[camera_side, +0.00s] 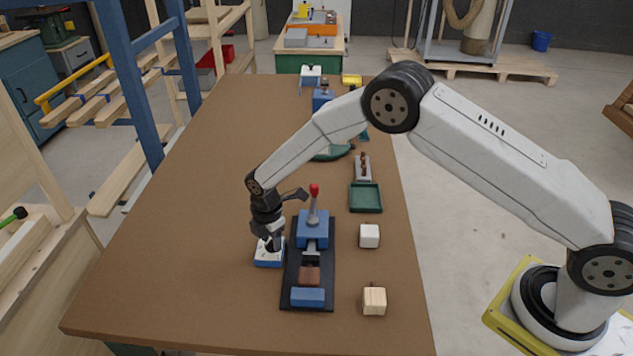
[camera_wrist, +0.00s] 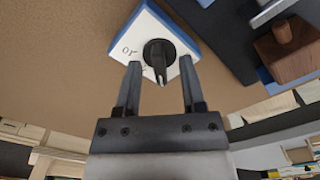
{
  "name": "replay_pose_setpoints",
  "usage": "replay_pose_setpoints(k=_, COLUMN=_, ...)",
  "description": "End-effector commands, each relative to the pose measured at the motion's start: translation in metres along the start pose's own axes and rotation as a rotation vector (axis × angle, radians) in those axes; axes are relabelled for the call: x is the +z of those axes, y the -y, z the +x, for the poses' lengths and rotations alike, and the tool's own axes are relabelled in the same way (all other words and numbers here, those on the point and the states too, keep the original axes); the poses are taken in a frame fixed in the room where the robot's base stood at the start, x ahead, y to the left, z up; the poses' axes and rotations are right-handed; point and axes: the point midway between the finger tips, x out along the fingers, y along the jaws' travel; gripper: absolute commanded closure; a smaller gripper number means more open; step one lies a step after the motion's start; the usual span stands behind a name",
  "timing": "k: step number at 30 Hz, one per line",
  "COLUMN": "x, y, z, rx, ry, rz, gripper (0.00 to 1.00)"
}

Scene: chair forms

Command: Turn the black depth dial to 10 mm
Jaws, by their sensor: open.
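The black depth dial (camera_wrist: 159,54) sits on a white-topped block with blue sides (camera_wrist: 139,27), seen in the wrist view. The dial has a raised ridge with a pointed end toward my gripper. Part of a printed mark shows to its left; I cannot read the full scale. My gripper (camera_wrist: 158,88) is open, with one finger on each side of the dial's near end and nothing gripped. In the side view the block (camera_side: 268,258) stands on the table left of the black-based press, and my gripper (camera_side: 270,246) is over it, hiding the dial.
A black base carries a blue clamp (camera_side: 313,229) with a red-tipped lever (camera_side: 314,190), a brown wood block (camera_side: 309,276) and a blue block (camera_side: 307,297). A pale cube (camera_side: 369,236), a wooden block (camera_side: 374,301) and a green tray (camera_side: 365,198) lie right. The table's left side (camera_side: 170,250) is clear.

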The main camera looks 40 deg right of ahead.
Motion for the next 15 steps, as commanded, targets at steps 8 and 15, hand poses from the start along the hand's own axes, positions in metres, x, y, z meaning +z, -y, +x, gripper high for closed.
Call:
replay_pose_setpoints(k=8, x=0.0, y=0.0, z=-0.0002, rx=0.0, ry=0.0, rz=0.0, gripper=0.87)
replay_pose_setpoints(k=15, x=0.0, y=0.0001, z=-0.0003, rx=-0.001, ry=0.0, rz=0.0, gripper=1.0)
